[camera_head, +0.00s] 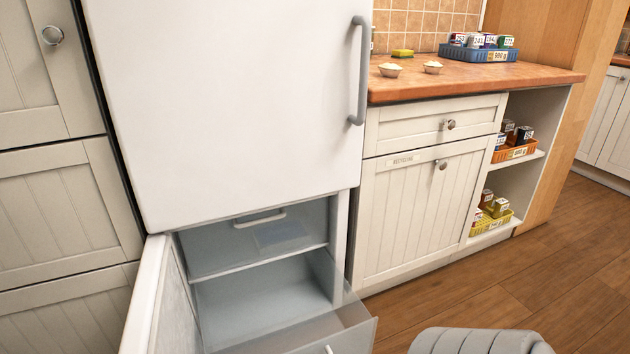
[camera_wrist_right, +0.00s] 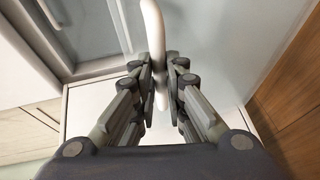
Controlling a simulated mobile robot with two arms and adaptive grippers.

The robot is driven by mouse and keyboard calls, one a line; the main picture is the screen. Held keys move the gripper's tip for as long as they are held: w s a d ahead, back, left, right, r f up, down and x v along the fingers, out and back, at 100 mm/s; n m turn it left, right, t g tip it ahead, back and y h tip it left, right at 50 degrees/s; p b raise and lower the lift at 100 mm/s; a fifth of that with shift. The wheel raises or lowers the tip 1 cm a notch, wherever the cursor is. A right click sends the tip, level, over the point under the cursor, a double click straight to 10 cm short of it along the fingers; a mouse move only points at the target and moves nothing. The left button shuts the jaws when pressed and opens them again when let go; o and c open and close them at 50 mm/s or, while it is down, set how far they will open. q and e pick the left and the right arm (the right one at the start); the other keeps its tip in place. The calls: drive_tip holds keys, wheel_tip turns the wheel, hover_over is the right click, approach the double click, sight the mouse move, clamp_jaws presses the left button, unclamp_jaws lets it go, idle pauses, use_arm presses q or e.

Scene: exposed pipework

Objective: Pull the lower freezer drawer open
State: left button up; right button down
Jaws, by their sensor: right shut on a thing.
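In the head view the freezer compartment is open under the shut upper door, and its own door (camera_head: 160,300) is swung out to the left. The lower freezer drawer (camera_head: 345,338) stands out from the compartment, its grey front near the bottom edge. Part of its pale handle (camera_head: 328,349) shows there. The upper drawer (camera_head: 225,245) sits further back inside with its own handle (camera_head: 260,218). In the right wrist view my right gripper (camera_wrist_right: 162,75) is shut on a pale bar handle (camera_wrist_right: 155,30). My left gripper is in neither view.
The white upper fridge door (camera_head: 230,100) has a grey vertical handle (camera_head: 358,70). A cream recycling cabinet (camera_head: 420,215) stands to the right under a counter (camera_head: 470,75). The wooden floor (camera_head: 560,270) is clear at the right.

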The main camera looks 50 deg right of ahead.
drive_tip(key=c, duration=1.6)
unclamp_jaws()
drive_tip(key=shift+c, duration=0.2)
drive_tip(key=s+a+r, duration=0.1)
drive_tip(key=s+r, duration=0.1)
drive_tip(key=s, duration=0.9)
drive_tip(key=shift+s+a, duration=0.15)
drive_tip(key=shift+s, duration=0.25)
